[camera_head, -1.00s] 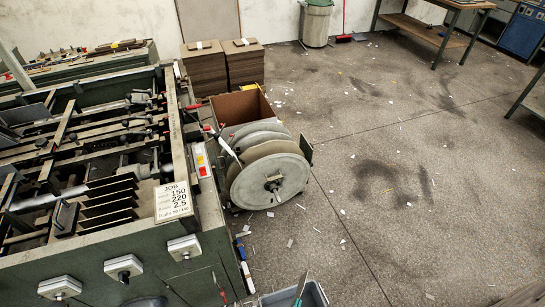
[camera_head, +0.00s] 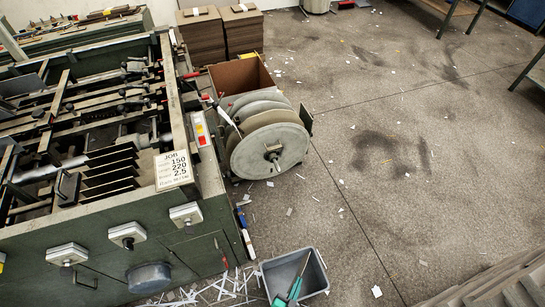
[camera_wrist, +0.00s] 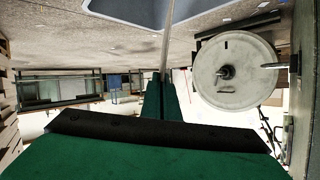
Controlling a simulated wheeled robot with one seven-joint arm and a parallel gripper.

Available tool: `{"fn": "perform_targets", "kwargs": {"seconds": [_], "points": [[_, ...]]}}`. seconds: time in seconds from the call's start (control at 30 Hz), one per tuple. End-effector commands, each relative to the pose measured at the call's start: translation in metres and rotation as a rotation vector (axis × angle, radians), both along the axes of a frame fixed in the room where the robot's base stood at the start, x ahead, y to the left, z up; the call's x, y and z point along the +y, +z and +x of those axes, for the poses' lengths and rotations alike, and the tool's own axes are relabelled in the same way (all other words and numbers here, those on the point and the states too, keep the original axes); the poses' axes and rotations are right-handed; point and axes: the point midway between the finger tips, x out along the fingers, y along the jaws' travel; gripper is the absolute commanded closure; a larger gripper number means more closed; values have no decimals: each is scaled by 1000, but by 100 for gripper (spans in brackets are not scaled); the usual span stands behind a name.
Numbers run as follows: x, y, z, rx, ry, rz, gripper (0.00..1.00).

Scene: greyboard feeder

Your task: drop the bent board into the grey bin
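The grey bin (camera_head: 317,276) stands on the floor at the bottom of the head view, in front of the machine. It also shows upside down at the top of the wrist view (camera_wrist: 125,10). My gripper (camera_head: 292,291), with green fingers, is over the bin in the head view. The bent board (camera_head: 302,264) shows as a thin grey strip, nearly edge-on, jutting up from the fingertips. In the wrist view the board (camera_wrist: 167,45) stands between the two green fingers (camera_wrist: 164,85), which look closed on it. Its bend cannot be made out.
The green machine (camera_head: 110,240) fills the left, with a job card (camera_head: 173,169). A reel (camera_head: 270,150) stands beside it. White strips (camera_head: 225,287) lie on the floor left of the bin. Boards (camera_head: 500,283) are stacked at bottom right. The floor to the right is mostly clear.

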Motion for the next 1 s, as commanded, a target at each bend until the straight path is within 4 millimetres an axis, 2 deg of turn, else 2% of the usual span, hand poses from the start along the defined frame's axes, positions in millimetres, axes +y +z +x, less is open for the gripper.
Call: {"fn": "perform_targets", "kwargs": {"seconds": [0.47,0.57,1.0], "points": [[0,-5,0,0,1,-1,100],[0,-5,0,0,0,-1,77],[2,-4,-6,1,0,0,77]]}}
